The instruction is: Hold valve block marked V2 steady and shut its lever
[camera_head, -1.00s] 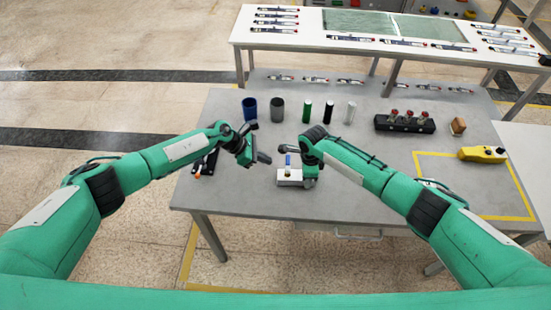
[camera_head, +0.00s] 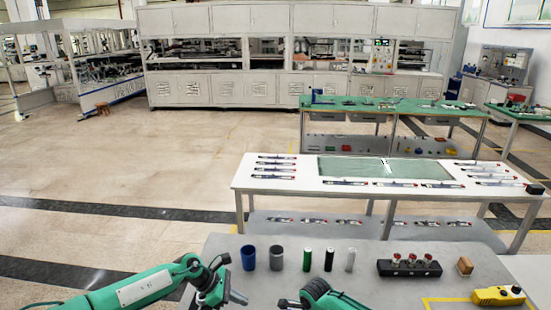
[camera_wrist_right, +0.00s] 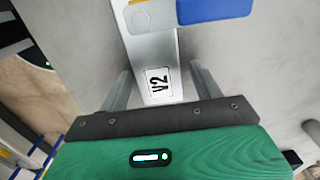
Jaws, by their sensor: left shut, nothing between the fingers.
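In the right wrist view the pale valve block (camera_wrist_right: 150,50) carries a V2 label (camera_wrist_right: 158,83). Its blue lever (camera_wrist_right: 213,10) sticks out to the right at the top edge, partly cut off. My right gripper (camera_wrist_right: 160,70) has one finger on each side of the block, with narrow gaps visible, so it looks open around it. In the head view my left gripper (camera_head: 236,297) is shut and empty, low in the picture over the grey table. The block is out of the head view, below its bottom edge.
A white bench (camera_head: 300,172) stands behind.

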